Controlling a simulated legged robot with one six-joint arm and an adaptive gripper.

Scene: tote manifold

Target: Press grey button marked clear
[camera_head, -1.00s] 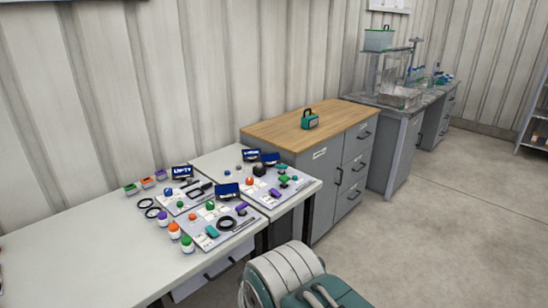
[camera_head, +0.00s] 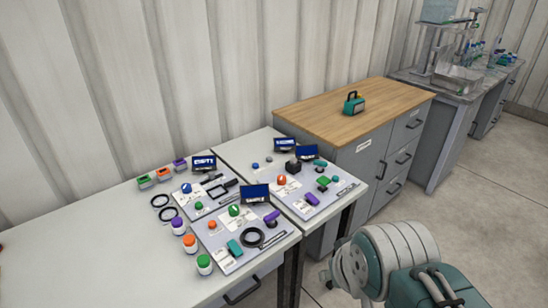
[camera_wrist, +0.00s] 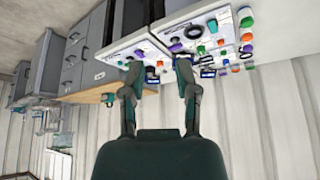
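Several light control panels with coloured buttons, knobs and small blue displays lie on the white benches. One panel (camera_head: 208,250) is at the front, a smaller one (camera_head: 188,207) behind it, and a larger one (camera_head: 335,198) to the right. No grey button marked clear can be told apart; the labels are too small to read. My gripper (camera_wrist: 157,67) shows in the wrist view with two dark green fingers spread apart and nothing between them. That view is upside down; the panels (camera_wrist: 160,38) appear beyond the fingertips, apart from them. My gripper is not visible in the head view.
Loose jars, including an orange-lidded one (camera_head: 190,243), and black rings (camera_head: 160,200) lie left of the panels. A wood-topped cabinet (camera_head: 380,105) with a teal box (camera_head: 354,103) stands behind on the right. The left bench front (camera_head: 90,265) is clear, as is the floor (camera_head: 470,215).

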